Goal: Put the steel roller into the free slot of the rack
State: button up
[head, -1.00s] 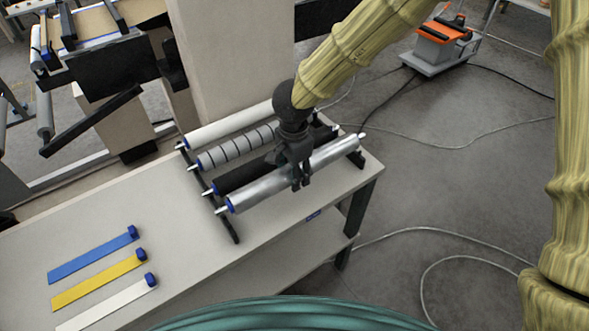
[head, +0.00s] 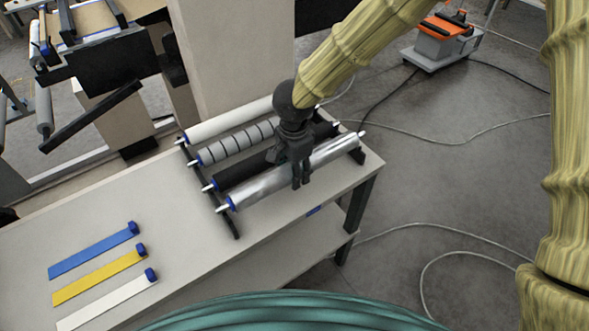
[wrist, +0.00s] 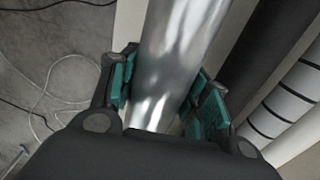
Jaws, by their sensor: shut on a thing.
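The steel roller (head: 256,188) is shiny silver with a blue collar and pale journal at its near left end. It lies along the front position of the black rack (head: 228,221), its ends at the rack's side rails. My gripper (head: 301,181) is shut on the roller near its middle. In the wrist view the teal-padded fingers (wrist: 160,95) press both sides of the steel roller (wrist: 178,50). Whether the ends rest fully in the slot cannot be told.
Behind it in the rack are a black roller (head: 240,171), a grey roller with dark bands (head: 238,143) and a white roller (head: 225,123). Blue (head: 92,255), yellow (head: 97,277) and white (head: 105,301) strips lie on the table (head: 185,222). The table's middle is clear.

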jog(key=shift+f, duration=0.15)
jog(key=shift+f, duration=1.35)
jog(key=shift+f, duration=0.15)
jog(key=shift+f+p, duration=0.25)
jog(key=shift+p, duration=0.25)
dwell(0.7)
jog(key=o, duration=1.5)
jog(key=shift+o, duration=0.2)
notch_tip(320, 180, up, 12)
